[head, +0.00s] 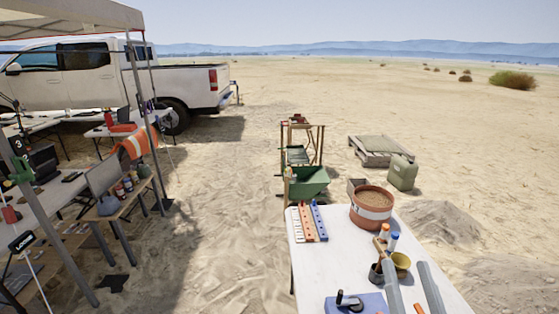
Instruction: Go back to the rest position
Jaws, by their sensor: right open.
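My right gripper (405,264) shows at the lower right, over the white table (345,277). Its two long grey fingers point away from me and stand apart, with nothing visibly held between them. Dark and yellow cups (402,260) stand just beyond the fingertips; whether they touch cannot be told. My left gripper is not in view.
A soil-filled bucket (371,198) stands at the table's back. Blue, orange and white strips (309,222) lie at the left edge. Capped bottles (392,240) stand by the cups. A blue case or pad (355,304) with a dark-handled tool lies in front.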

